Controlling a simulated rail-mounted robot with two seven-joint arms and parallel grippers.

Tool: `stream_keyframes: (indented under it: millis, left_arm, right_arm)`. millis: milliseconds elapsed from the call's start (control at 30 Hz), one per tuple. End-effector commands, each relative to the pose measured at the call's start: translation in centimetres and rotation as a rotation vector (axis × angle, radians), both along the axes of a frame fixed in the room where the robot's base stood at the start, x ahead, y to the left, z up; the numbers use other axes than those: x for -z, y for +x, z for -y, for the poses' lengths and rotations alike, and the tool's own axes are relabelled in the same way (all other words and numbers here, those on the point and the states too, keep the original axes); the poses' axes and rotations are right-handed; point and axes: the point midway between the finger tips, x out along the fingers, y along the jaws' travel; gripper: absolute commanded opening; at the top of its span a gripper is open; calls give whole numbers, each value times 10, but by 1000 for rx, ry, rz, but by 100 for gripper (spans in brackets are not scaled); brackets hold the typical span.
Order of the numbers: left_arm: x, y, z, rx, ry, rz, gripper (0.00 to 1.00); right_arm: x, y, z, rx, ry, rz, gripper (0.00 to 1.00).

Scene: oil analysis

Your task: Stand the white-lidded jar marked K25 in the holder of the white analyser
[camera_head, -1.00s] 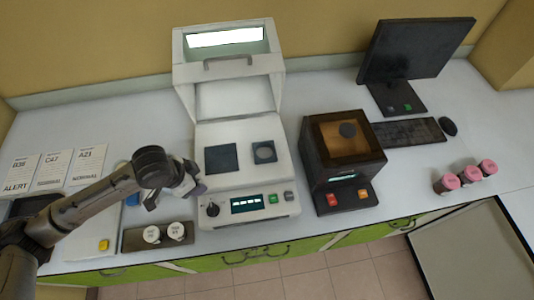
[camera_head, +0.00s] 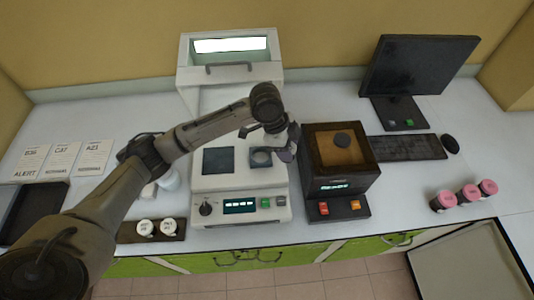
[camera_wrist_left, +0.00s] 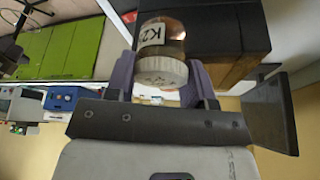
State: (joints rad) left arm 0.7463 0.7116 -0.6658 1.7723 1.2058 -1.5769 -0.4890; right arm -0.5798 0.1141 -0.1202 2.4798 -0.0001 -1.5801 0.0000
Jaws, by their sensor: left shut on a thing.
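In the left wrist view, the gripper is shut on a clear jar with a ribbed white lid (camera_wrist_left: 160,72). The label shows "K2"; the rest of the mark is turned out of view. In the head view the jar is hidden by the gripper and arm. The analyser's hood stands open, and the holder looks empty, though the gripper covers part of it. My right gripper is not in view.
A dark brown device (camera_head: 340,178) stands close to the right of the analyser. Two white-lidded jars (camera_head: 145,227) sit in a dark tray (camera_head: 125,232) at the front left. Several pink-lidded jars (camera_head: 468,193) stand at the right. A monitor (camera_head: 420,65) is at the back right.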

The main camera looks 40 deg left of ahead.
Motion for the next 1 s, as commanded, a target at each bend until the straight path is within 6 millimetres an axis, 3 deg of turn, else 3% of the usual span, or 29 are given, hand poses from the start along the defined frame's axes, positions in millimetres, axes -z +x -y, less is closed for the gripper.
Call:
stream_keyframes:
  millis: [200,433,767,1000]
  left_arm:
    - [29,-1,-48,-6,3,-4,25]
    - [51,-1,-85,-5,1,-3,25]
    - [61,-1,-99,-1,0,0,25]
    - [87,-2,-99,-2,0,-3,25]
  right_arm:
    - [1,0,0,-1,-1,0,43]
    - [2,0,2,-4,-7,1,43]
    - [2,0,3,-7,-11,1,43]
    - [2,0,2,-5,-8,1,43]
